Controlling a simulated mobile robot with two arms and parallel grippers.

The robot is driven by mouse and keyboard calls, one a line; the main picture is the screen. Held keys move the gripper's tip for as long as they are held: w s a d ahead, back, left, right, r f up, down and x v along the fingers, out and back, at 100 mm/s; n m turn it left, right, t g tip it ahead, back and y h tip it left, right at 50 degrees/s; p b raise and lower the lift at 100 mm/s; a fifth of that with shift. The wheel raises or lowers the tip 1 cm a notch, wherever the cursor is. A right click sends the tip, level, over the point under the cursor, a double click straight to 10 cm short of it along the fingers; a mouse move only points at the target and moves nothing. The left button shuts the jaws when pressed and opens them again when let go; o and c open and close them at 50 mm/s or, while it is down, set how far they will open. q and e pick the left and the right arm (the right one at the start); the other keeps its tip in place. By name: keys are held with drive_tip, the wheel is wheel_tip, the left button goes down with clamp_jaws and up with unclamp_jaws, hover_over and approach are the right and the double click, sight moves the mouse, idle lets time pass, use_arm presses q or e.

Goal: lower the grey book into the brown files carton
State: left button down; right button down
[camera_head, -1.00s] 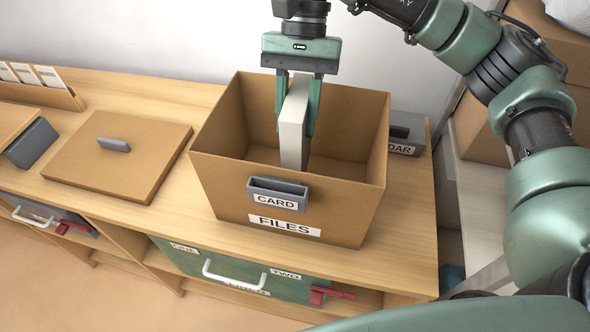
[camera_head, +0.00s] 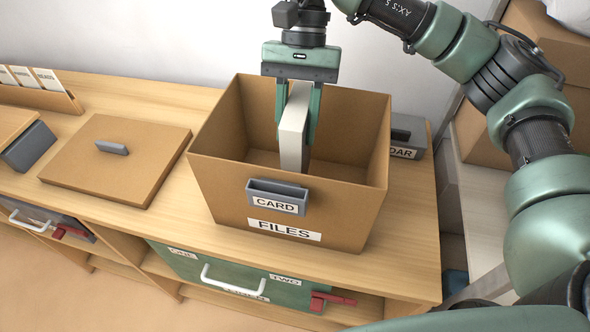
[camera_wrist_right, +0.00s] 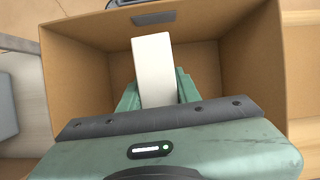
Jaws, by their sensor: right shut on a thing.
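The grey book (camera_head: 293,128) is upright, its lower part inside the brown files carton (camera_head: 225,195). My right gripper (camera_head: 298,125) points down into the carton and is shut on the book, with a finger on each side. The right wrist view shows the pale end of the book (camera_wrist_right: 154,68) between the fingers, and the carton's walls (camera_wrist_right: 75,80) around it. I cannot tell whether the book's lower edge touches the carton floor. My left gripper is not in view.
The carton's lid (camera_head: 115,160) lies flat on the wooden bench (camera_head: 160,225) to the left. A grey box (camera_head: 408,138) stands just behind the carton's right side. A green drawer (camera_head: 240,275) with a white handle is below the front edge.

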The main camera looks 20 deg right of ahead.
drive_tip(key=shift+f+b, duration=0.65)
drive_tip(key=shift+f, duration=0.15)
idle(0.4)
drive_tip(key=c, duration=0.9)
unclamp_jaws()
drive_tip(key=r+p, duration=0.8)
drive_tip(key=r, duration=0.2)
drive_tip(key=r+p, duration=0.8)
drive_tip(key=r, duration=0.2)
drive_tip(key=r+p, duration=0.8)
drive_tip(key=r, duration=0.2)
drive_tip(key=shift+w+d+r, duration=0.15)
drive_tip(key=shift+w+d, duration=0.05)
drive_tip(key=shift+w, duration=0.15)
